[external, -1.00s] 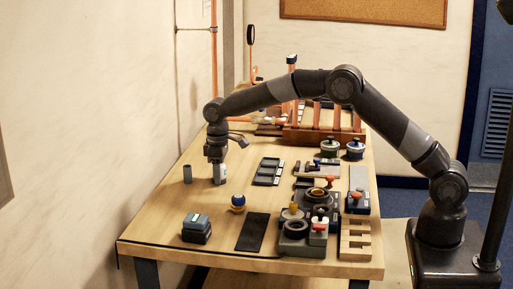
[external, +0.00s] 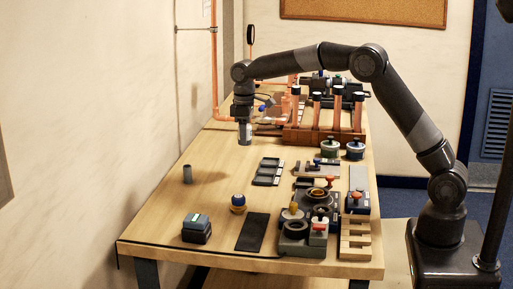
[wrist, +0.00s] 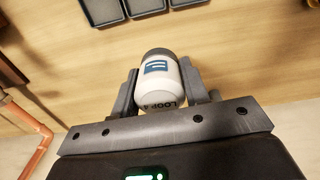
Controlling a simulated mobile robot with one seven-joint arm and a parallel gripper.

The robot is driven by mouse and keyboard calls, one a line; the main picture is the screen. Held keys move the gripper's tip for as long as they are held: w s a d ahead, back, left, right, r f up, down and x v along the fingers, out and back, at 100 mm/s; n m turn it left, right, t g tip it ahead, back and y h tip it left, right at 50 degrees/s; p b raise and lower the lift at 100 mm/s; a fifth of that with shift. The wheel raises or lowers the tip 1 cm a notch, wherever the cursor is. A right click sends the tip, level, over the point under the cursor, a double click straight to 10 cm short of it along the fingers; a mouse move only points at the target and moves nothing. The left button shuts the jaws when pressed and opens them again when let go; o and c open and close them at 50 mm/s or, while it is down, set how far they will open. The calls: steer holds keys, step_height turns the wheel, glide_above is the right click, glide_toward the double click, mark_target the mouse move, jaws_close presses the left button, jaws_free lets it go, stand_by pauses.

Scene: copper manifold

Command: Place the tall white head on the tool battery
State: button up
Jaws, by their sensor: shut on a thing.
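The tall white head (wrist: 158,82) is a white cylinder with a blue label, dark lettering and a grey end. My gripper (wrist: 160,92) is shut on its sides. In the external view my gripper (external: 244,121) holds the head (external: 245,138) upright above the far left part of the table, apart from the tabletop. A dark block with a blue-grey top and a light label (external: 196,228), which looks like the tool battery, sits at the near left of the table, well away from my gripper. Its top looks clear.
A dark grey cylinder (external: 187,174) and a blue-topped round knob (external: 238,203) stand at the left. A dark mat (external: 252,232) lies beside the block. A copper pipe rack (external: 320,135) stands to the right of my gripper. Dark trays (external: 267,172) lie mid-table.

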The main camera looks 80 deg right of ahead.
steer(key=shift+s+d+r, duration=0.25)
steer(key=w+a+r, duration=0.1)
steer(key=a, duration=0.4)
steer(key=w+a+r, duration=0.1)
steer(key=a, duration=0.5)
steer(key=w+a+r, duration=0.1)
steer(key=a, duration=0.5)
steer(key=shift+w+a+r, duration=0.15)
steer(key=shift+w+r, duration=0.1)
steer(key=shift+r, duration=0.05)
glide_above(195, 217)
step_height(195, 217, down, 4)
steer(key=shift+s+r, duration=0.1)
steer(key=shift+a+f, duration=0.15)
steer(key=shift+f, duration=2)
steer(key=o, duration=1)
steer(key=shift+f, duration=0.15)
